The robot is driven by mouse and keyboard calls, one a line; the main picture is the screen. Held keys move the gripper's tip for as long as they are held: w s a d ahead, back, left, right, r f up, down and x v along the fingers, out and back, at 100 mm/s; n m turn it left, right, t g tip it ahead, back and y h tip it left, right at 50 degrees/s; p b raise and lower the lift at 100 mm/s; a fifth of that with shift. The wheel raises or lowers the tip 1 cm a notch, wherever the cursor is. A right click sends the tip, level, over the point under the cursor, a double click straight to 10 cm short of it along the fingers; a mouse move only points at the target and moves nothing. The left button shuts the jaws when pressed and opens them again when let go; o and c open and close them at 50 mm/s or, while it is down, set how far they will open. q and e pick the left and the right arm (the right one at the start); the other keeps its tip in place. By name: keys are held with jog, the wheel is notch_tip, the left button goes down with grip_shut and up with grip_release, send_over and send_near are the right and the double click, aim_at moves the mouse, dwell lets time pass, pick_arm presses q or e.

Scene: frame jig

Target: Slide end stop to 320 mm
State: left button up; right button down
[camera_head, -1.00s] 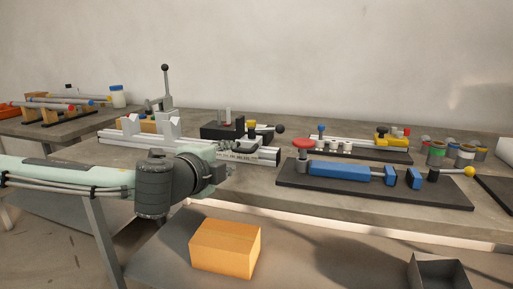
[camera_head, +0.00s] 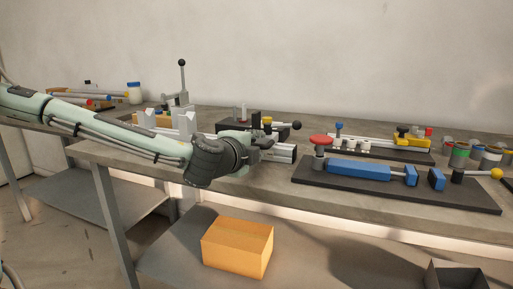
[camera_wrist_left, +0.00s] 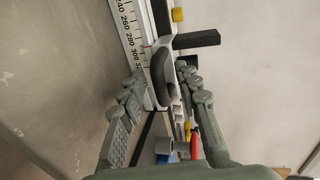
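The rail with a millimetre scale runs along the bench front; its end shows in the head view (camera_head: 284,154). In the left wrist view the scale (camera_wrist_left: 130,38) reads 240 up to about 320, with a red mark beside the high numbers. A light grey stop piece with a dark, rounded grip (camera_wrist_left: 161,72) sits at the rail there. My left gripper (camera_wrist_left: 160,82) is open, with one finger on each side of this grip; I cannot tell whether they touch it. In the head view my left gripper (camera_head: 265,143) covers much of the stop. My right gripper is not in view.
Behind the rail are a yellow knob (camera_head: 267,120) and a black ball lever (camera_head: 296,125). A blue clamp fixture (camera_head: 358,171) on a dark plate lies right of the gripper. Several cans (camera_head: 460,153) stand far right. An orange box (camera_head: 238,246) sits on the lower shelf.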

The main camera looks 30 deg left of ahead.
pick_arm(q)
jog(key=shift+c, duration=0.6)
grip_shut()
